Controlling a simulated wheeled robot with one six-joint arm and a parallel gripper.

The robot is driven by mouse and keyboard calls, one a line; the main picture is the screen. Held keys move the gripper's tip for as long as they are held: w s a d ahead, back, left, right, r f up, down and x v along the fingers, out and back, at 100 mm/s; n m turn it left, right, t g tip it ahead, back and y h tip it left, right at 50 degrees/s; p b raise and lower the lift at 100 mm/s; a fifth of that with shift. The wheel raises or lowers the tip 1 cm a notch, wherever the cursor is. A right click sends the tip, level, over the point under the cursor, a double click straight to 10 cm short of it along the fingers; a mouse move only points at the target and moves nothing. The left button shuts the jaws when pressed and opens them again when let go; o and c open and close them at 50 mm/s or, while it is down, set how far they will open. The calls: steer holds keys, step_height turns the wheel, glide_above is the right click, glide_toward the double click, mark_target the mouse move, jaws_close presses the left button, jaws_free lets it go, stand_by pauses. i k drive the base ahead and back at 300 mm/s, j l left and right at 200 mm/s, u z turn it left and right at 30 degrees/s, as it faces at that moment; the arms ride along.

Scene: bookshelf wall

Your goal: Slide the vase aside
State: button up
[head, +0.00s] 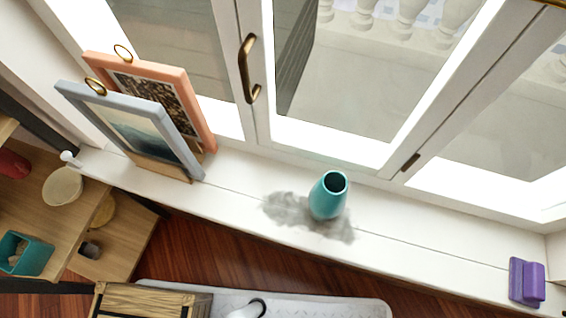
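A teal vase (328,196) stands upright on the white window sill (420,245), near the middle of the head view. Its dark round opening faces up toward the camera. A grey smudge (288,209) spreads on the sill around the vase's base, showing to its left and in front of it. My gripper does not show in the head view, so its place relative to the vase cannot be seen.
Two framed pictures, one grey-blue (130,128) and one orange (205,125), lean at the sill's left. A purple block-like object (527,282) sits at its right end. The sill between vase and purple object is clear. A window with a brass handle (248,68) stands behind.

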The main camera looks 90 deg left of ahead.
mark_target(327, 199)
steer(key=k+l+u, duration=0.1)
steer(key=u, duration=0.3)
steer(key=k+u, duration=0.1)
steer(key=u, duration=0.3)
steer(key=k+l+u, duration=0.1)
steer(key=u, duration=0.35)
steer(key=k+u, duration=0.15)
steer(key=u, duration=0.25)
steer(key=k+j+u, duration=0.1)
steer(key=u, duration=0.3)
steer(key=k+j+z, duration=0.3)
steer(key=k+z, duration=0.15)
steer(key=z, duration=0.2)
